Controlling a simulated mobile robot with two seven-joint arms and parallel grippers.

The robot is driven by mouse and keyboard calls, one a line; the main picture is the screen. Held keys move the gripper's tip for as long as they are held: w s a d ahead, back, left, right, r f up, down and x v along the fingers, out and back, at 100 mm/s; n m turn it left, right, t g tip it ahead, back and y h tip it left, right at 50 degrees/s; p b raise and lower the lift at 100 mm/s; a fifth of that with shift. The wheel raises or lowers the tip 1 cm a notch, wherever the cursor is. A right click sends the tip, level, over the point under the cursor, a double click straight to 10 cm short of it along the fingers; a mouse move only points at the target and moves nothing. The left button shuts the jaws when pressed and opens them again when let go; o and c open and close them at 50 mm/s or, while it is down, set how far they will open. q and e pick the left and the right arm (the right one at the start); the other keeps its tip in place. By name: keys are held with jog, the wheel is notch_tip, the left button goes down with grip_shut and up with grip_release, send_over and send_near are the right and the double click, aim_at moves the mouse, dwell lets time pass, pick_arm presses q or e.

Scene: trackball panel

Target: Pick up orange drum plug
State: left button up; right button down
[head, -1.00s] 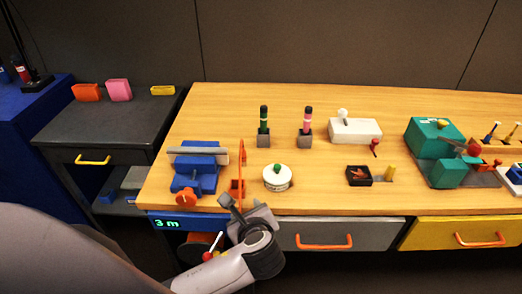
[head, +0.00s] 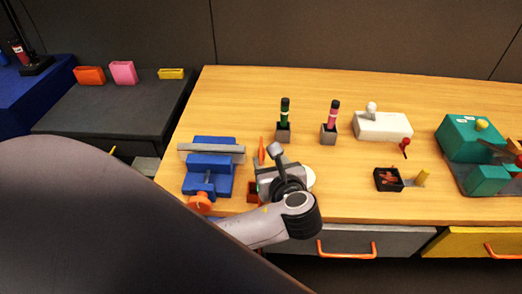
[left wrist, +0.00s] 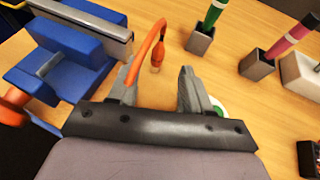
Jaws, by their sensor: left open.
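An orange curved piece (left wrist: 148,45) arches up by the left finger in the left wrist view. An orange plug-like part (left wrist: 157,54) with a pale tip shows just beyond the gap between the fingers. In the head view only a sliver of orange (head: 262,151) shows behind my left gripper (head: 268,168). My left gripper is open over the front of the table, and its two fingers (left wrist: 157,84) stand apart with nothing clearly held between them. My right gripper is not in view.
A blue vise (head: 208,175) stands close on the left. A white round pot (head: 309,178) is partly hidden behind my gripper. Green (head: 284,108) and pink (head: 332,112) markers stand upright in grey holders behind. Bare wood lies between the holders and the dark box (head: 388,180).

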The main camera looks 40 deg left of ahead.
aim_at(262, 151)
pick_arm(q)
jog(key=x, duration=0.6)
jog(key=shift+w+a, duration=0.1)
jog(key=shift+a, duration=0.2)
grip_shut()
